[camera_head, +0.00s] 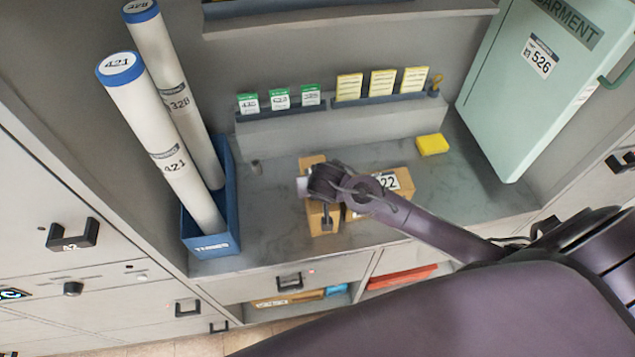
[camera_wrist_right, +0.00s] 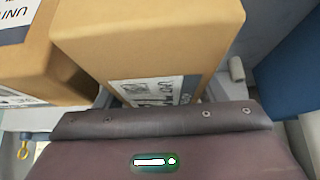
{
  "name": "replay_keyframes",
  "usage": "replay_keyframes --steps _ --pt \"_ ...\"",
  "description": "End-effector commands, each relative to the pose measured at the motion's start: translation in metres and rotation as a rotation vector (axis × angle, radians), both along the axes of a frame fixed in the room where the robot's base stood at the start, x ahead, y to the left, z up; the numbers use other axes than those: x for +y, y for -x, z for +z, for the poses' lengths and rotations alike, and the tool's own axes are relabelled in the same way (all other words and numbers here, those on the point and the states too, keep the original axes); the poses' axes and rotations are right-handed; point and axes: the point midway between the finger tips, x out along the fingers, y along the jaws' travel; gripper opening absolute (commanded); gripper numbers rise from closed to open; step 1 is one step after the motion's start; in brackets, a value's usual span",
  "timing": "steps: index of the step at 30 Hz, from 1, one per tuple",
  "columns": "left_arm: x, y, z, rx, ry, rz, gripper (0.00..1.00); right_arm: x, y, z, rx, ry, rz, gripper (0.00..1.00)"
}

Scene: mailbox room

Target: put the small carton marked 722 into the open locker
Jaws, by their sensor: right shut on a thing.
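My right gripper (camera_head: 322,188) is over the counter and shut on a small brown carton (camera_head: 316,218), the left one of two side by side. In the wrist view this carton (camera_wrist_right: 140,45) fills the upper middle, with a white label whose number I cannot read. A second brown carton (camera_head: 405,182) stands just to its right, partly behind my arm; its label shows "22", the rest hidden. It also shows in the wrist view (camera_wrist_right: 35,60) at upper left. No open locker door can be made out. My left gripper is not in view.
A blue bin (camera_head: 203,243) with two long tubes stands left. A yellow block (camera_head: 432,145) and a green garment case (camera_head: 545,85) are right. Card stands (camera_head: 345,115) line the back ledge. Below the counter, open compartments hold a brown parcel and red items (camera_head: 402,277).

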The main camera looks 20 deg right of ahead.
Motion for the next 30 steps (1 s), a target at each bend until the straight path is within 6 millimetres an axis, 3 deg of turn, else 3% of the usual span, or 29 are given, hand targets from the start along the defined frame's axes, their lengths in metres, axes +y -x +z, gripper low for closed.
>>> replay_keyframes --steps 9,10,12,23,30 --pt "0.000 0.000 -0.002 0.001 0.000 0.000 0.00 0.000 -0.001 -0.003 -0.002 -0.001 0.000 0.30" --pt "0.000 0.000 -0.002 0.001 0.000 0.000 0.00 0.000 0.000 -0.003 0.000 -0.001 -0.001 0.66" --pt "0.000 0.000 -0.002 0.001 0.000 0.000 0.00 0.000 0.000 -0.002 0.000 0.000 0.000 0.73" --pt "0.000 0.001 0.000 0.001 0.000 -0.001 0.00 0.001 0.002 0.004 0.000 -0.001 0.000 0.73" --pt "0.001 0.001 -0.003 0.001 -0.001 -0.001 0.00 0.007 0.025 0.039 -0.001 -0.005 0.000 0.73"
